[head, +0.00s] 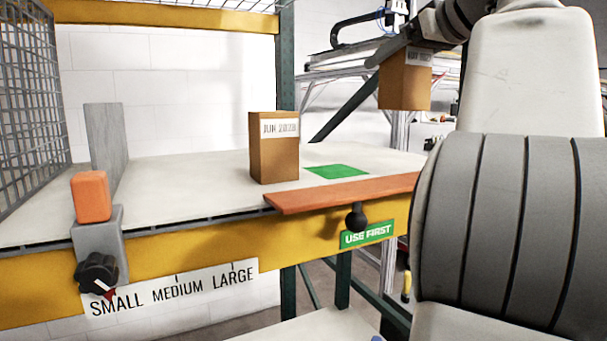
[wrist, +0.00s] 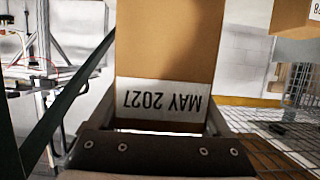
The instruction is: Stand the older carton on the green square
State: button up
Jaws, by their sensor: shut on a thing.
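My gripper (head: 396,52) is shut on a brown carton (head: 404,84), held in the air at the upper right, beyond the shelf's right end. In the wrist view this held carton (wrist: 168,45) fills the middle, and its white label reads MAY 2027, upside down there. A second brown carton (head: 273,150) stands upright on the shelf, labelled JUN 2028. The green square (head: 337,172) lies flat on the shelf just right of that carton, with nothing on it.
An orange-brown strip (head: 345,193) with a black knob runs along the front edge before the green square. A green USE FIRST sign (head: 367,234) is below it. A grey upright plate (head: 105,145) and an orange block (head: 91,197) stand at the left. A wire mesh (head: 30,90) closes the left side.

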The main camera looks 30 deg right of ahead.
jog(key=shift+s+a, duration=0.1)
jog(key=shift+a, duration=0.05)
jog(key=shift+w+a+f+b, duration=0.35)
jog(key=shift+w+a+f, duration=1)
jog(key=shift+f, duration=0.45)
jog(key=shift+w+a+f+b, duration=0.35)
jog(key=shift+w+a+f, duration=1)
jog(key=shift+f, duration=0.5)
jog(key=shift+w+a+f+b, duration=0.35)
jog(key=shift+w+a+f, duration=0.8)
jog(key=shift+a+f, duration=0.5)
jog(key=shift+d+f, duration=0.15)
jog(key=shift+f, duration=0.05)
jog(key=shift+f, duration=0.15)
jog(key=o, duration=1.5)
